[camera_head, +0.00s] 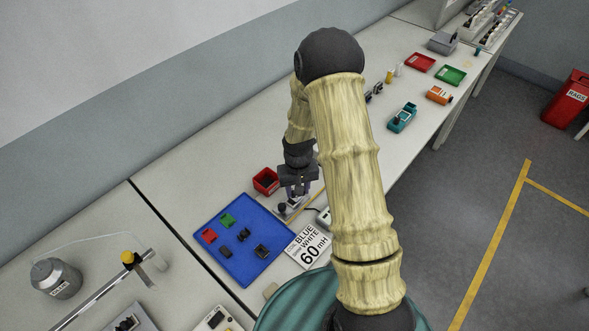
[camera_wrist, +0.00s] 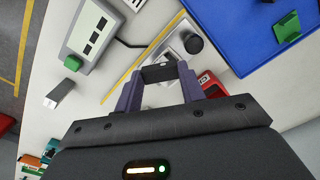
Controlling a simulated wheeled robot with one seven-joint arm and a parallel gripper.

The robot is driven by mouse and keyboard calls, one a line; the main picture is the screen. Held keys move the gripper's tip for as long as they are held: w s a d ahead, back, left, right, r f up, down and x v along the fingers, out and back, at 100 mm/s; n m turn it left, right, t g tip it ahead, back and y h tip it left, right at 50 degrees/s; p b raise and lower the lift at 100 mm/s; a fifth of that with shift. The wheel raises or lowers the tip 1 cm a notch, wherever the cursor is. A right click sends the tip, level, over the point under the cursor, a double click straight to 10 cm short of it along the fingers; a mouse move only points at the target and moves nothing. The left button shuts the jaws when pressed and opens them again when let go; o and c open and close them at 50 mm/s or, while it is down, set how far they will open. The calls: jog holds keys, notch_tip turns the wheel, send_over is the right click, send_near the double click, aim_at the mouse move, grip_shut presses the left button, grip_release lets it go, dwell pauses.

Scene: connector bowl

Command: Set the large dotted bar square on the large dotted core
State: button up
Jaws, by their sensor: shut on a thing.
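My gripper (camera_head: 298,190) is low over the bench, above a small metal fixture (camera_head: 292,208) with a black knob. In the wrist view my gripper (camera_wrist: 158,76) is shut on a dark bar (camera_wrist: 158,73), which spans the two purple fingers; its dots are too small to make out. The fixture (camera_wrist: 180,45) shows just beyond the fingertips, its knob to the right. Whether a core sits in it under the bar is hidden. Dark parts (camera_head: 243,235) lie on the blue tray; I cannot tell whether one is the large dotted core.
The blue tray (camera_head: 232,270) also carries a green part (camera_head: 227,219) and a red part (camera_head: 208,236). A red bin (camera_head: 265,180) stands beside my gripper. A printed sign (camera_head: 308,246) lies in front. A meter (camera_wrist: 92,35) stands at the left in the wrist view.

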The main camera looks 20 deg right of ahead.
jog(key=shift+r+p, duration=0.3)
jog(key=shift+r, duration=0.05)
jog(key=w+r+n+p, duration=0.1)
jog(key=n+p, duration=0.1)
jog(key=r+n+p, duration=0.2)
jog(key=w+r+n+p, duration=0.1)
jog(key=n+p, duration=0.1)
jog(key=shift+w+r+n, duration=0.35)
jog(key=shift+r+n, duration=0.05)
jog(key=shift+f, duration=0.1)
jog(key=shift+s+a+f+b, duration=0.1)
jog(key=shift+a+f+b, duration=0.05)
jog(key=shift+f+b, duration=0.65)
jog(key=shift+f, duration=0.45)
jog(key=shift+f+b, duration=2.25)
jog(key=shift+f, duration=0.7)
